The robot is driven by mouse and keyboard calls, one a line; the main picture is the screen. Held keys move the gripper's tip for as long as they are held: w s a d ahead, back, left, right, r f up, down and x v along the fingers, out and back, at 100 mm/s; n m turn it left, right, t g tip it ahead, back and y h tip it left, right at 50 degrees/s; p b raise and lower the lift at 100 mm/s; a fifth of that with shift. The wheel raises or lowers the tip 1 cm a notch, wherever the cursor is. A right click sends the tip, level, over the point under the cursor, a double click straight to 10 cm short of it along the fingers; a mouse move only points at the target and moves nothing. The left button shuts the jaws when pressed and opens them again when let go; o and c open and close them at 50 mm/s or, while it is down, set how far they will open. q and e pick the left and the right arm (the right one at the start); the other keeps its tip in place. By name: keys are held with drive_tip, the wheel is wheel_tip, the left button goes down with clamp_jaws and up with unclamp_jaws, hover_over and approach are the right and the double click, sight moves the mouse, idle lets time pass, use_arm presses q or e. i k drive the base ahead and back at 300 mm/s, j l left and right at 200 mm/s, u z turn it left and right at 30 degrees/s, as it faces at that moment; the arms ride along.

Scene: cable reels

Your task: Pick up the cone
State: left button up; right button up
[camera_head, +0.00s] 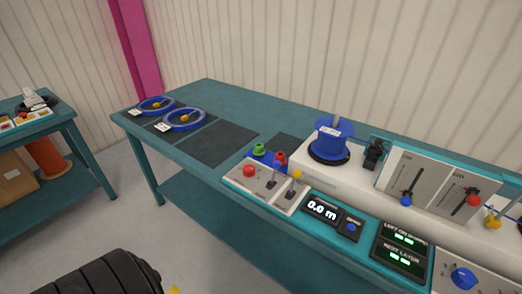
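A blue cone-like piece (334,139) stands upright around a grey shaft. It sits on a black disc on the white housing at the back of the teal bench. I take it for the cone, but I cannot be sure. Neither my left nor my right gripper is in view, and nothing is seen touching the blue piece.
The teal bench (213,92) carries two blue rings (184,125) on dark mats at its left, and a bare dark mat (216,146). A switch panel (268,184), a 0.0 m display (322,209) and lever panels (430,184) line the right. A black ridged rounded thing (85,282) is lower left.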

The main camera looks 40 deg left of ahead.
sight(259, 151)
drive_tip(key=i+j, duration=0.1)
drive_tip(key=j, duration=0.6)
drive_tip(key=i+j, duration=0.1)
drive_tip(key=j, duration=0.6)
drive_tip(key=z, duration=0.05)
